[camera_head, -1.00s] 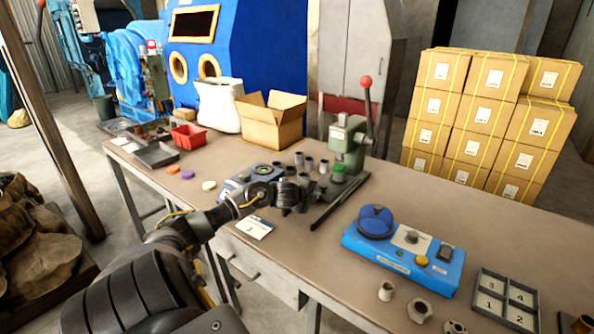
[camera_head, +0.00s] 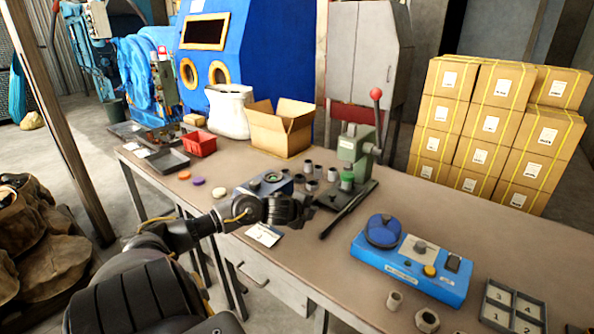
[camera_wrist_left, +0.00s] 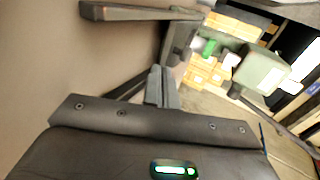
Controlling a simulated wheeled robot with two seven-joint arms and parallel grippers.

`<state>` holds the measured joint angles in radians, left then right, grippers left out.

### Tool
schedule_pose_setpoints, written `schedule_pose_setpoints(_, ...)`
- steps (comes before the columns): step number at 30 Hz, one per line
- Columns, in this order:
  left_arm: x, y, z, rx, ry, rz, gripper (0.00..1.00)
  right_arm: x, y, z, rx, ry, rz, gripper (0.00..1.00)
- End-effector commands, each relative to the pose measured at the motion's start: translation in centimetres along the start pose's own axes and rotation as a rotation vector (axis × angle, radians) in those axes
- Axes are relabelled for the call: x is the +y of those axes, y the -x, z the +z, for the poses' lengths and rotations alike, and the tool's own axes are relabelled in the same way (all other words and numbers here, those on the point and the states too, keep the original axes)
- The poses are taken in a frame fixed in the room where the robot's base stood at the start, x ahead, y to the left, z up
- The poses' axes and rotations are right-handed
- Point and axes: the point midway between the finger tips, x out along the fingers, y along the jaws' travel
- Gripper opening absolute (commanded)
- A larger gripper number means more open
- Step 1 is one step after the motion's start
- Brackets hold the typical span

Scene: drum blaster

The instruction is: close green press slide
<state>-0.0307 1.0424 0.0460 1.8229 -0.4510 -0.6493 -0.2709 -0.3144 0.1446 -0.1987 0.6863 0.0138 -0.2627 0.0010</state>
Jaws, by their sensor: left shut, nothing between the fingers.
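The green press (camera_head: 352,148) stands upright on a dark base near the middle of the table, with a red-knobbed lever. A long dark bar, which looks like its slide (camera_head: 343,216), sticks out from the base toward the table's front edge. My left gripper (camera_head: 308,208) is shut and empty, just left of this bar; contact cannot be told. My right gripper is not in view.
Several grey cylinders (camera_head: 312,184) stand left of the press, beside a blue-grey fixture (camera_head: 247,190). A blue box with a knob (camera_head: 412,280) is at right. An open carton (camera_head: 281,130) stands behind. Bare tabletop lies right of the press.

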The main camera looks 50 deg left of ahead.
Motion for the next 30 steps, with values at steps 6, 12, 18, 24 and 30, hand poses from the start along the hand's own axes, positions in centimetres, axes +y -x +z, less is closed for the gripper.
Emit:
schedule_pose_setpoints(6, 0.3, 3.9, 0.4, -0.005, -0.002, 0.004, 0.0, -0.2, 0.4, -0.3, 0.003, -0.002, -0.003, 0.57)
schedule_pose_setpoints(12, 0.2, 5.4, 0.3, -0.005, 0.0, 0.003, 0.0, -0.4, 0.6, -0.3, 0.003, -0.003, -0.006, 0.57)
schedule_pose_setpoints(18, 0.1, 5.8, 0.3, -0.004, 0.001, 0.002, 0.0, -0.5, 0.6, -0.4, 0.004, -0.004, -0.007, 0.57)
schedule_pose_setpoints(24, 0.1, 5.8, 0.2, -0.004, 0.0, 0.002, 0.0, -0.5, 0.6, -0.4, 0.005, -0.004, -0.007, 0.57)
schedule_pose_setpoints(30, 0.1, 5.8, 0.2, -0.003, 0.0, 0.002, 0.0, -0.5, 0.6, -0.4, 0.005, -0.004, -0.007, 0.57)
